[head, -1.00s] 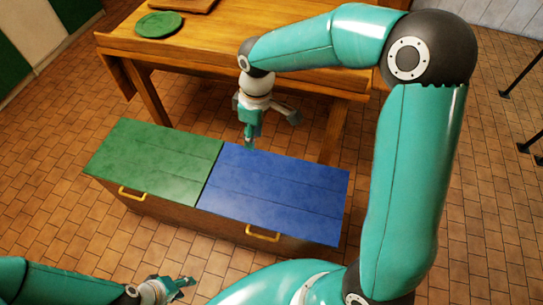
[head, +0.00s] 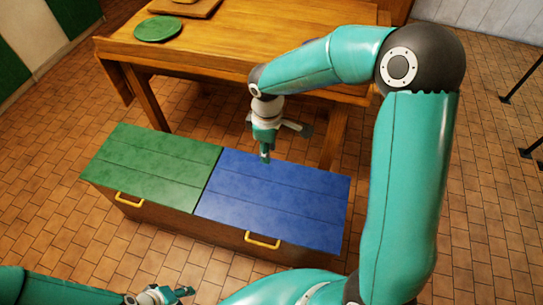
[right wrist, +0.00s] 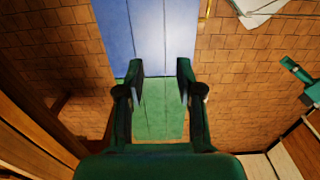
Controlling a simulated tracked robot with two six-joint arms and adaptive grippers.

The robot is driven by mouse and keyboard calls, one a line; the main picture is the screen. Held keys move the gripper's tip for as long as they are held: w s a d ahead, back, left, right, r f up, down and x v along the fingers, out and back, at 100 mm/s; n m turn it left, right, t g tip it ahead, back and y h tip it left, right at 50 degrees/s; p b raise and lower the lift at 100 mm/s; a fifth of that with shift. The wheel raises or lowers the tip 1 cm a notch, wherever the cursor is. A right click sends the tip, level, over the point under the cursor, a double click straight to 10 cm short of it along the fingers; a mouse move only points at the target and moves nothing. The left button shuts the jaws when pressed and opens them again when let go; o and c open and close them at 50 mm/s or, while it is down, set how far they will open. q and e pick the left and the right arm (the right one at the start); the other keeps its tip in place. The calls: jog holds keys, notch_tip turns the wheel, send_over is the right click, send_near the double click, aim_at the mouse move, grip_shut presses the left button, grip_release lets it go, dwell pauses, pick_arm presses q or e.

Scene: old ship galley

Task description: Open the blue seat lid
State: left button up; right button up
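The blue seat lid (head: 275,198) is closed flat on the right half of a wooden bench, with a yellow handle (head: 262,242) at its front edge. It also shows in the right wrist view (right wrist: 150,30). My right gripper (head: 265,157) points down above the back edge of the blue lid; whether it touches is not clear. In the right wrist view my right gripper (right wrist: 160,68) is open, with nothing between its fingers. My left gripper (head: 182,293) is low in front of the bench, apart from it, and its opening is hard to make out.
The green seat lid (head: 155,165) is closed beside the blue one, with its own yellow handle (head: 128,200). A wooden table (head: 210,45) with a green plate (head: 158,28) stands behind the bench. The tiled floor (head: 110,265) is clear in front.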

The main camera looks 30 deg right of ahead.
jog(key=shift+f, duration=2)
jog(key=shift+c, duration=0.4)
grip_shut()
jog(key=shift+c, duration=2.1)
grip_release()
jog(key=o, duration=0.5)
jog(key=shift+r, duration=0.1)
notch_tip(320, 180, up, 12)
